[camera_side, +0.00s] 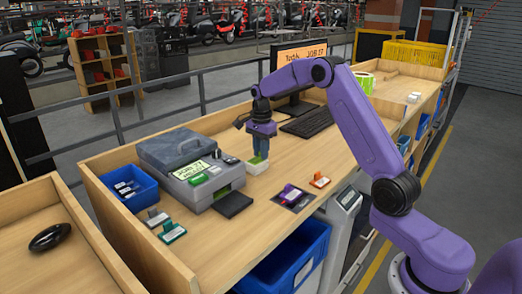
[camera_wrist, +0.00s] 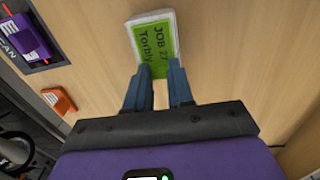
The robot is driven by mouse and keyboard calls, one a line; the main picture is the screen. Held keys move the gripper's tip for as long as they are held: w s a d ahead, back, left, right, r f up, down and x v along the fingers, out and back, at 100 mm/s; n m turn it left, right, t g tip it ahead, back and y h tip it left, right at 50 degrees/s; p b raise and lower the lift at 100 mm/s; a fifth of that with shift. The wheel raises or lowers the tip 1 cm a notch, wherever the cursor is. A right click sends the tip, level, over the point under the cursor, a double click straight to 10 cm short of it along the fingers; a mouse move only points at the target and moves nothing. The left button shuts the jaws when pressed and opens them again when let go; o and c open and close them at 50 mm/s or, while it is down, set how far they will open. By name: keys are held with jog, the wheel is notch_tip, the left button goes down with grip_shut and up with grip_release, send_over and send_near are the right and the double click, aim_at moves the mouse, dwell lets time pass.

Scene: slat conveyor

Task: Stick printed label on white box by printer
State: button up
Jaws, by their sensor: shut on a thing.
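The white box (camera_side: 257,168) stands on the bench just right of the grey label printer (camera_side: 188,165). A green printed label (camera_side: 256,158) lies over its top; the wrist view shows this label (camera_wrist: 157,45) reading "JOB 27" with the white box (camera_wrist: 134,38) edging it. My gripper (camera_side: 259,154) points down at the box. In the wrist view my gripper's blue fingers (camera_wrist: 158,72) are at the label's two sides, shut on it. I cannot tell whether the fingertips also touch the box or whether the label is fully flat.
A monitor and black keyboard (camera_side: 315,121) stand behind my gripper. A blue bin (camera_side: 128,186) is left of the printer. A purple-handled tool (camera_side: 290,194) and an orange item (camera_side: 319,180) lie at the front edge. Bare bench lies right of the box.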

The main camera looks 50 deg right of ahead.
jog(key=shift+f, duration=0.1)
jog(key=o, duration=1.1)
jog(key=shift+r, duration=3.6)
